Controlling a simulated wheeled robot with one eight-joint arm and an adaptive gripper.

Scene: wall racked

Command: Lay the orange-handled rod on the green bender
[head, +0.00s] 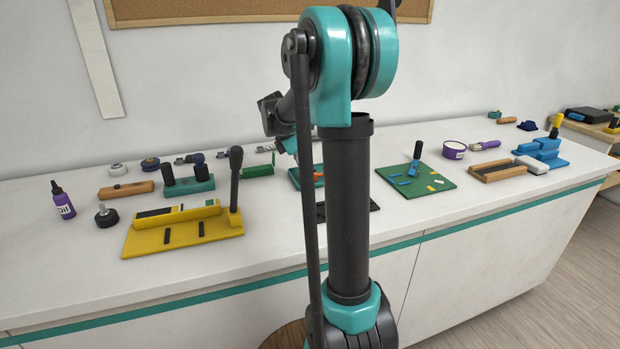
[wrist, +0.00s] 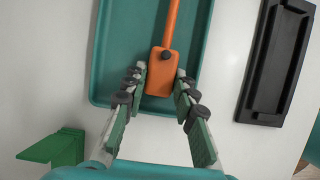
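The orange-handled rod (wrist: 162,72) lies in a teal tray (wrist: 118,60) in the wrist view, its broad handle with a dark knob nearest me. My gripper (wrist: 160,78) is open, with one finger on each side of the handle; I cannot tell whether either touches it.
A black tray (wrist: 275,62) lies right of the teal tray. Left on the bench are a teal stand with black posts (head: 190,186) and a yellow fixture with an upright lever (head: 180,236). A green board (head: 425,190) lies right of my arm.

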